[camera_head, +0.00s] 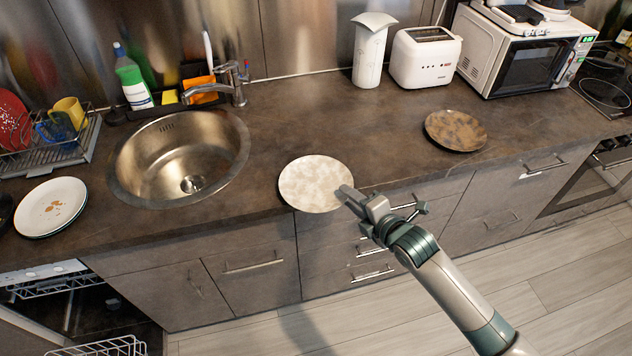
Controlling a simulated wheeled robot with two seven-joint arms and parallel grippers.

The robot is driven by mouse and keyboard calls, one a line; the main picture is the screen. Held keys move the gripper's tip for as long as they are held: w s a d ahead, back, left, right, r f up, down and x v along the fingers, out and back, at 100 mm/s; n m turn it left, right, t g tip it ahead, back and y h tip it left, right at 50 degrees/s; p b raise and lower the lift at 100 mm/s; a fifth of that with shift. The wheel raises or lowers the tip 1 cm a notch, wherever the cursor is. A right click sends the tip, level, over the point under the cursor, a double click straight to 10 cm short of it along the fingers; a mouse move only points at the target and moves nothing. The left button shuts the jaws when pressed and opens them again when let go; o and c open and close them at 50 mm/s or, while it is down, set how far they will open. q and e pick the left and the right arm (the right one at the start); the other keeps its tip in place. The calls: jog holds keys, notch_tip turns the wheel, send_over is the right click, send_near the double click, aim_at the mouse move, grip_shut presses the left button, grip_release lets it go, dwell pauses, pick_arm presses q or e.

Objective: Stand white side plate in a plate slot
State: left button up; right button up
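A whitish, speckled plate (312,181) is at the front edge of the counter, right of the sink, its face upward. I cannot tell if it rests fully on the counter. My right gripper (347,194) is at the plate's right front rim, with its fingers overlapping the rim in the picture. Whether they are closed on it cannot be made out. A white plate with brown stains (62,193) lies at the far left. A dish rack (75,157) stands behind it, holding a red plate (12,115) and cups. My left gripper is out of view.
The sink (190,160) with its faucet lies between rack and speckled plate. A brown plate (455,130) lies to the right. A toaster (425,58) and microwave (525,60) stand behind. An open dishwasher (75,310) is at lower left. The counter's middle is clear.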

jog(key=shift+w+a+f, duration=0.1)
jog(key=shift+w+f, duration=0.05)
jog(key=shift+w, duration=0.05)
jog(key=shift+c, duration=0.7)
grip_shut()
jog(key=shift+r, duration=0.25)
